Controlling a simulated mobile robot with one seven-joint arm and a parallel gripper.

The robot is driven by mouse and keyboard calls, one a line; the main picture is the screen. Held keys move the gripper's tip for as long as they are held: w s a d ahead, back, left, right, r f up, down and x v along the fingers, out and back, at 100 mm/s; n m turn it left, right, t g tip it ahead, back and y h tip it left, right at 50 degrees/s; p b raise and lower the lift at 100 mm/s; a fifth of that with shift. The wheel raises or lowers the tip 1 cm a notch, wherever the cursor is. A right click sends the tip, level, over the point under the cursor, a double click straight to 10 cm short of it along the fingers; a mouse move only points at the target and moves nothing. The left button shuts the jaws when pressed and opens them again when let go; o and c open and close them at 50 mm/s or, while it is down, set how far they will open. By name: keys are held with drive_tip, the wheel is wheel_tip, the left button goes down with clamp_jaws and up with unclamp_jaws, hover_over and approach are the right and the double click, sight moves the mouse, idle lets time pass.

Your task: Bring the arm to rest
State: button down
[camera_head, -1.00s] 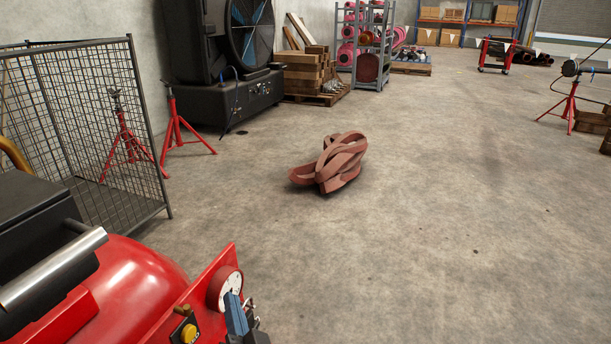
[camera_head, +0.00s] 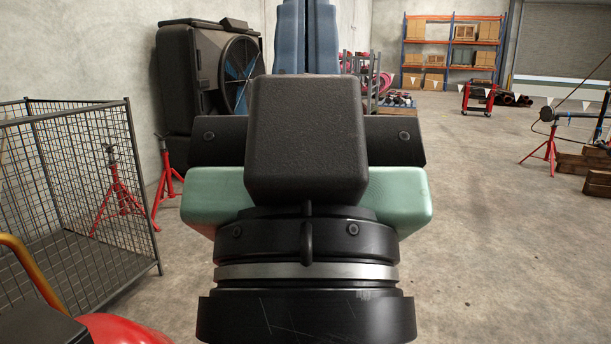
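My gripper (camera_head: 306,38) fills the middle of the head view, seen from behind. It has a black block, a pale green body and a black round wrist with a silver band. Its two blue fingers point up and away, side by side with only a thin dark line between them. Their tips run up to the top edge. Nothing shows held between them. The floor straight ahead, where the red-brown coiled strap lay, is hidden behind my gripper.
A wire mesh cage (camera_head: 78,200) stands at left, with a red stand (camera_head: 166,185) beyond it. A red machine (camera_head: 115,330) is at lower left. A large black fan (camera_head: 190,85) and racks (camera_head: 450,50) stand at the back.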

wheel_tip(320, 180, up, 14)
drive_tip(key=p, duration=1.1)
drive_tip(key=shift+f, duration=0.25)
